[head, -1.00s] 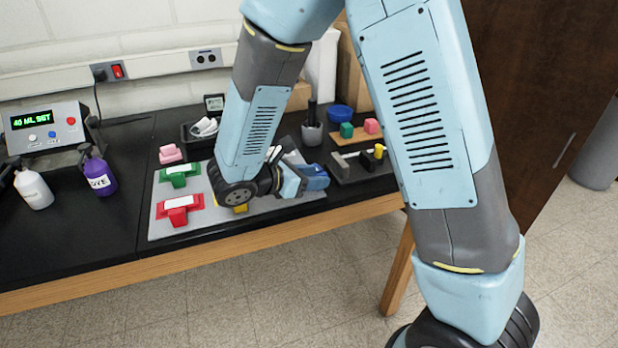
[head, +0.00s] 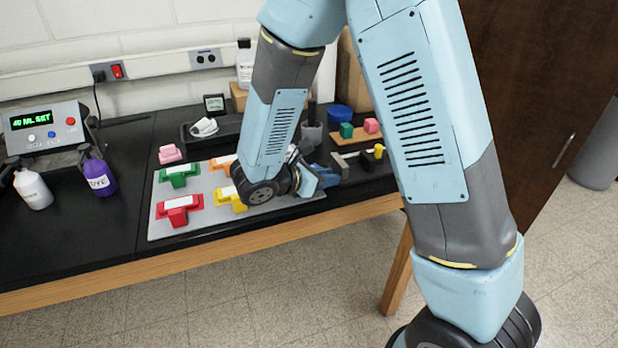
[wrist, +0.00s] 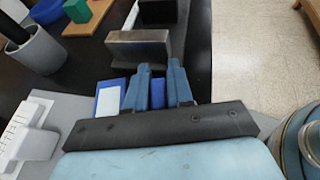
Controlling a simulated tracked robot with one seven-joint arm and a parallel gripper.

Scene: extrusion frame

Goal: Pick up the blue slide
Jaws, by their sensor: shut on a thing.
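The blue slide (wrist: 109,101) has a white label and shows in the wrist view, left of and between my fingers. My gripper (wrist: 158,82) is shut on it, with a blue part of the slide between the two fingers. The slide's underside is hidden, so I cannot tell whether it touches the mat. In the head view, my gripper (head: 326,176) is at the right end of the grey mat (head: 160,225), partly hidden by my arm. The slide cannot be told clearly from my fingers there.
Red (head: 180,210), green (head: 178,175), yellow (head: 228,197) and orange (head: 222,163) pieces sit on the mat. A metal block (wrist: 140,48) stands just beyond my fingertips. A grey cup (wrist: 35,50) is to the left. The bench's front edge is close.

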